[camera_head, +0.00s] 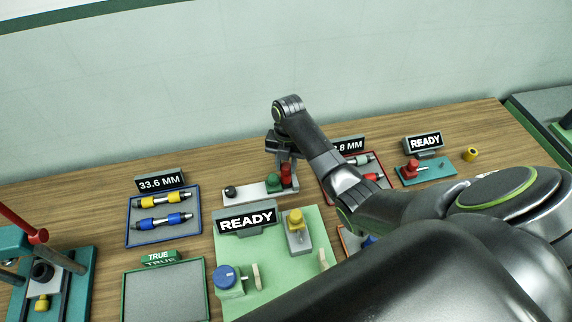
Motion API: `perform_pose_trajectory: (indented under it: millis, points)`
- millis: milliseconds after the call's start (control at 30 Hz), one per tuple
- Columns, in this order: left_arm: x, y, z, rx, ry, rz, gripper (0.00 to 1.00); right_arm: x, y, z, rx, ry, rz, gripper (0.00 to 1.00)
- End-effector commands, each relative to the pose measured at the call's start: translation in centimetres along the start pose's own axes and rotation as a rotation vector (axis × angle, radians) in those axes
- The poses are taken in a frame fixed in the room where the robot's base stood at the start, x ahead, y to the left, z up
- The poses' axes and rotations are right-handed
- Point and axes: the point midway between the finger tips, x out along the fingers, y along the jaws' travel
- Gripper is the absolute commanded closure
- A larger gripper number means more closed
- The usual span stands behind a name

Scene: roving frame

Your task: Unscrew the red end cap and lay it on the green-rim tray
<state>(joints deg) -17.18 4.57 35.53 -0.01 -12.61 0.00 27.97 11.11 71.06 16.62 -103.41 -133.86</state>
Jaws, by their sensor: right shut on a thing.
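My right gripper (283,158) reaches over the back of the table, fingers pointing down, shut on the red end cap (287,172). The cap is at the right end of a white block (245,191), beside a green piece (273,182); a black knob (231,192) is at the block's left end. Whether the cap still touches what is below it, I cannot tell. The green-rim tray (124,300) has a bare grey floor and stands at the front left, with a green TRUE sign behind it. My left gripper is not in view.
A blue-rim tray (129,237) with yellow-and-blue parts lies left of the block. A green READY panel (262,285) with blue and yellow knobs is in front. A red-rim tray (386,180) is partly behind my right arm. A teal press (75,290) stands far left.

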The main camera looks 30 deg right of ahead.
Motion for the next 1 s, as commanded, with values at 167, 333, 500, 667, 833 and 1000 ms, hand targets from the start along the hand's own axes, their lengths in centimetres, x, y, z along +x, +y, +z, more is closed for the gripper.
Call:
perform_pose_trajectory:
  millis: [167, 333, 500, 667, 833, 1000]
  points:
    - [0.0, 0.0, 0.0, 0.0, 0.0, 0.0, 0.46, -0.8, 0.0, -0.1, 0.001, 0.0, 0.001, 1.0]
    - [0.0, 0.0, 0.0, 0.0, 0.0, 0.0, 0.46, -1.5, 0.0, -0.1, 0.002, -0.002, 0.002, 1.0]
    - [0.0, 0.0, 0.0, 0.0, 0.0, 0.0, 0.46, -2.1, 0.0, -0.2, 0.002, -0.001, 0.001, 1.0]
    - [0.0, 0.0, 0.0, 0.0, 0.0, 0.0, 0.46, -2.6, 0.0, -0.3, 0.002, -0.001, 0.001, 1.0]
    - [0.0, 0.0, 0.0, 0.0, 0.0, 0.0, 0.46, -2.8, 0.0, -0.3, 0.002, -0.001, 0.0, 1.0]
    - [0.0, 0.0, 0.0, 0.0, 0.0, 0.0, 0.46, -3.7, 0.0, -0.4, 0.001, -0.003, 0.002, 1.0]
